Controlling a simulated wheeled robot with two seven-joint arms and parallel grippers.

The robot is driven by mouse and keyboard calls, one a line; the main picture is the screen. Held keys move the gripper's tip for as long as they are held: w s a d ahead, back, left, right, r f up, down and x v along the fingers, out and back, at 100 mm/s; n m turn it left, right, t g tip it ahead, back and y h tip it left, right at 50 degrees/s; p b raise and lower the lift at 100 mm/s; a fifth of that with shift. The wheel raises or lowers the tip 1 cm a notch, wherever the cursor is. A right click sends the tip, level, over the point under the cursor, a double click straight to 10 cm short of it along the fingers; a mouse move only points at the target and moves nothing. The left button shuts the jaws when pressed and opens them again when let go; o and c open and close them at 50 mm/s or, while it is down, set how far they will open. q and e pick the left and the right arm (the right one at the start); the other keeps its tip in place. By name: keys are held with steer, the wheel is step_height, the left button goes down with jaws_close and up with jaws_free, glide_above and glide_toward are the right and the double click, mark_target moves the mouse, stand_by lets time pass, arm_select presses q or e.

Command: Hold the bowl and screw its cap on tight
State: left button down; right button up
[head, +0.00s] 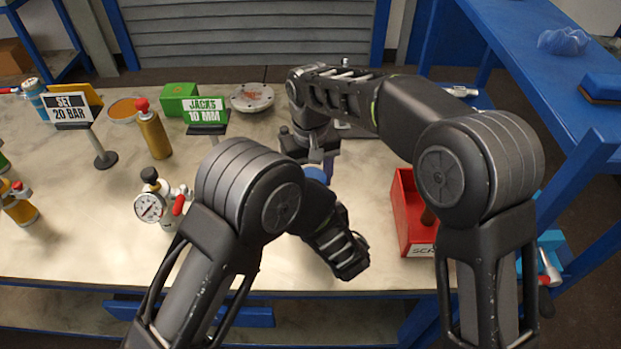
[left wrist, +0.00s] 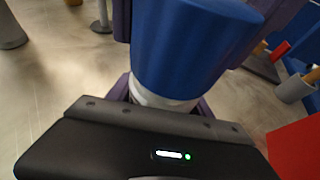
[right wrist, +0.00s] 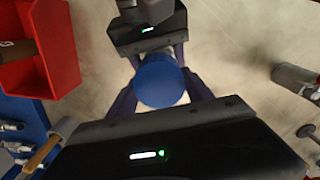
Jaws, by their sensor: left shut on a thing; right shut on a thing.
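A blue cap (left wrist: 190,45) sits over a pale, whitish body, the bowl (left wrist: 165,99), in the left wrist view. The cap's round top also shows in the right wrist view (right wrist: 160,80), and a sliver of it shows in the head view (head: 317,175). My left gripper (left wrist: 162,96) is shut on the bowl, below the cap. My right gripper (right wrist: 160,86) is shut on the cap, its purple fingers on either side. The two grippers face each other across the piece. Most of the bowl is hidden by the cap and fingers; whether a gap remains between them I cannot tell.
A red bin (head: 404,220) stands on the right of the bench. A pressure gauge unit (head: 150,207), a yellow cylinder (head: 154,134), a green box (head: 179,99), a pale flanged disc (head: 252,97) and two signs stand left and behind.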

steer(key=shift+f, duration=0.6)
steer(key=m, duration=0.9)
steer(key=shift+d+m, duration=0.1)
steer(key=shift+m, duration=0.2)
steer(key=m, duration=0.5)
steer(key=shift+s, duration=0.1)
steer(key=m, duration=0.5)
steer(key=shift+d, duration=0.1)
steer(key=o, duration=1.3)
